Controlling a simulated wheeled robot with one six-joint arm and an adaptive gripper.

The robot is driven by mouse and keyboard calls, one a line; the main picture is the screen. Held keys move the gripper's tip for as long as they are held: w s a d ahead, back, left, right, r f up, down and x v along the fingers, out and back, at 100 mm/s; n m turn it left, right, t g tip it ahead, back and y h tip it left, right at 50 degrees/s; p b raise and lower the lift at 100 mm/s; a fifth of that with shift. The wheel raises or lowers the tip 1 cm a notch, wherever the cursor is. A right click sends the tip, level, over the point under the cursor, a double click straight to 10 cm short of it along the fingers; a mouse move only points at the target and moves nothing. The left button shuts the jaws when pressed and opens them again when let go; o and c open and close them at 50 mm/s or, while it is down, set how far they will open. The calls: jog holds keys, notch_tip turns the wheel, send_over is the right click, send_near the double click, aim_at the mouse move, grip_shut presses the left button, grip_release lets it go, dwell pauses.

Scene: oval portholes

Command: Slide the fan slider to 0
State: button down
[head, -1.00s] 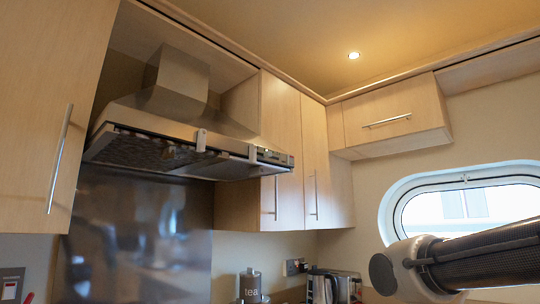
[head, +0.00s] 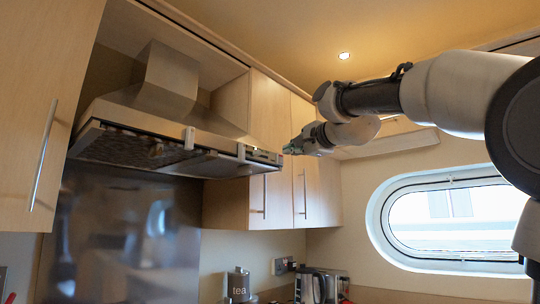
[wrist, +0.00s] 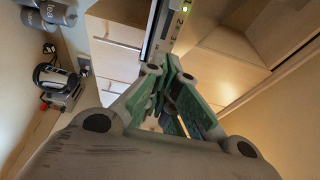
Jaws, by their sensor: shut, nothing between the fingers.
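The steel range hood (head: 165,103) hangs between wall cupboards in the head view. Its control strip (head: 262,156) is at the right end of the front edge. In the wrist view the control strip (wrist: 169,30) runs upward past the fingertips, with small numerals and a lit green spot. The fan slider's knob and its setting are too small to make out. My gripper (head: 289,149) is just right of the strip's end in the head view. In the wrist view my gripper (wrist: 168,82) has its green-padded fingers together and empty, close below the strip; contact cannot be told.
Wall cupboards (head: 318,175) stand behind and right of the hood. A tea canister (head: 238,284) and a kettle (head: 312,285) are on the counter below. An oval porthole (head: 450,219) is at the right.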

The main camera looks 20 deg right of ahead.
aim_at(263, 157)
jog(key=w, duration=0.3)
jog(key=w+a, duration=0.1)
jog(key=w, duration=0.5)
jog(key=shift+a+f, duration=0.15)
jog(key=shift+a, duration=0.2)
jog(key=shift+s+a, duration=0.75)
jog(key=shift+a, duration=0.3)
jog(key=shift+s+a, duration=0.35)
jog(key=shift+a, duration=0.3)
